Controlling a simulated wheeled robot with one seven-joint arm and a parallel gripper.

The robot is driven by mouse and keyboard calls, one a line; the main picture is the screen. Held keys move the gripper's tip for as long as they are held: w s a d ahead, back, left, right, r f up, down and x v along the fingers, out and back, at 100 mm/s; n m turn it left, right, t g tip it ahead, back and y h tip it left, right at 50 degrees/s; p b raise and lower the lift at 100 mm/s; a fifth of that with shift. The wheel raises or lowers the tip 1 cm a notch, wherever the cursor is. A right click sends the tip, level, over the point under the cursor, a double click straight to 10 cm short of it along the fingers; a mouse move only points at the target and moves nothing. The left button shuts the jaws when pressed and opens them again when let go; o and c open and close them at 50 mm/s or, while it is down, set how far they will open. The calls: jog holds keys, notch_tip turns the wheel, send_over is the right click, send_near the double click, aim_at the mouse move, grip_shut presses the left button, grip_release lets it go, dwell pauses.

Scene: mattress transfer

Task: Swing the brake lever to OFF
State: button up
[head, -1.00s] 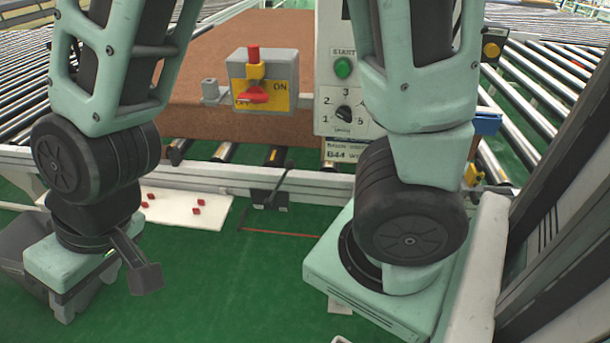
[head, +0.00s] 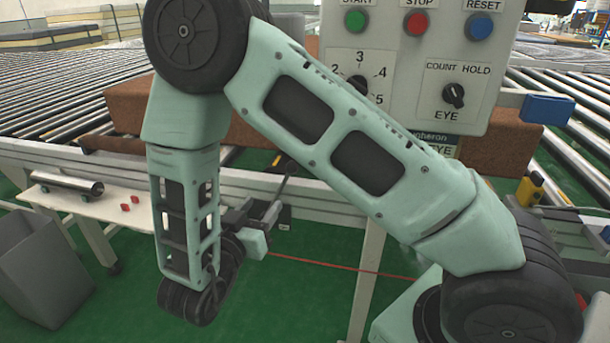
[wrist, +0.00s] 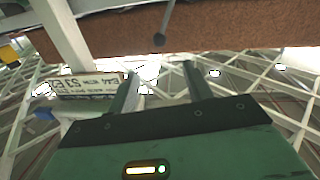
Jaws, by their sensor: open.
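The brake lever (head: 286,181) is a thin dark rod below the conveyor's side rail, left of the control panel. In the wrist view the dark rod (wrist: 165,22) ends in a small round knob just beyond the fingertips, between them across the picture. My gripper (head: 258,209) is low beside the lever, its fingers partly hidden by its own body. In the wrist view my gripper (wrist: 160,70) is open, with nothing seen held. Whether the fingers touch the lever cannot be told. No OFF mark is legible near it.
The control panel (head: 398,75) stands above on a post. A brown mattress (head: 125,105) lies on the rollers behind my arm. Green floor is open below.

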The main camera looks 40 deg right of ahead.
aim_at(289, 170)
jog(key=x, duration=1.7)
jog(key=shift+d+p, duration=0.15)
jog(key=shift+p, duration=0.2)
grip_shut()
jog(key=shift+r, duration=0.1)
